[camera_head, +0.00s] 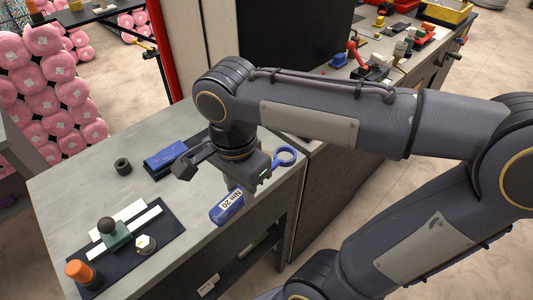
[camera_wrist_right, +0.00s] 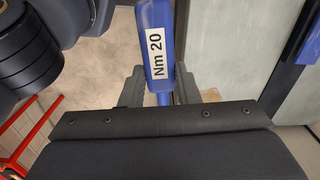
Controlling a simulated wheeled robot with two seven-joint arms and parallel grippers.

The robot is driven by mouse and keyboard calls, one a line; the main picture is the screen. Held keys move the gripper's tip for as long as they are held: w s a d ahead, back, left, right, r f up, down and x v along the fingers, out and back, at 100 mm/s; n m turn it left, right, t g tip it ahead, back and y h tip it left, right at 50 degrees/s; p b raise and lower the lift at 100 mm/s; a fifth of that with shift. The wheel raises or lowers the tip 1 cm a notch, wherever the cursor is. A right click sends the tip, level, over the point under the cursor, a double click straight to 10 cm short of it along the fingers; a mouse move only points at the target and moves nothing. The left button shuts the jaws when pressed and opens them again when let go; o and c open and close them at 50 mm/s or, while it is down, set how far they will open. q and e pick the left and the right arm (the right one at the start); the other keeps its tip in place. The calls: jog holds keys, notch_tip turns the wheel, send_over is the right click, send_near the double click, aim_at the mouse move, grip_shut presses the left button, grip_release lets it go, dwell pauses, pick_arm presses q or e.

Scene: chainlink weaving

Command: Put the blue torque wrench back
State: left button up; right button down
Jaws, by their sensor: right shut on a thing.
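The blue torque wrench has a handle (camera_head: 227,207) with a white "Nm 20" label and an open blue ring (camera_head: 285,155) at its other end. My right gripper (camera_head: 240,188) is shut on its middle, which the gripper partly hides in the head view. The wrench appears held above the grey bench, near its front edge. In the right wrist view the labelled blue part (camera_wrist_right: 155,40) stands up between the two fingers of the right gripper (camera_wrist_right: 158,92). My left gripper is not in view.
A black mat (camera_head: 150,255) holds a fixture with a black knob, white strips and a hex part. An orange-topped piece (camera_head: 80,270) is beside them.

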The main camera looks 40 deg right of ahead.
jog(key=w+d+f, duration=0.1)
jog(key=w+f, duration=0.2)
jog(key=w, duration=0.1)
jog(key=w+d+f+p, duration=0.1)
jog(key=w+d+f, duration=0.1)
jog(key=w, duration=0.2)
jog(key=w+d+f+p, duration=0.1)
jog(key=w+d+f, duration=0.1)
jog(key=w+f, duration=0.1)
jog(key=shift+w+d+f, duration=0.2)
jog(key=shift+w+f, duration=0.15)
jog(key=shift+w, duration=0.1)
jog(key=shift+w+d+f+p, duration=0.1)
jog(key=shift+w+f+p, duration=0.1)
jog(key=shift+f+p, duration=0.1)
jog(key=f, duration=0.3)
jog(key=shift+w+d+f, duration=0.1)
jog(key=shift+w+d, duration=0.05)
jog(key=shift+w, duration=0.15)
jog(key=shift+f, duration=0.3)
jog(key=c, duration=1.1)
grip_release()
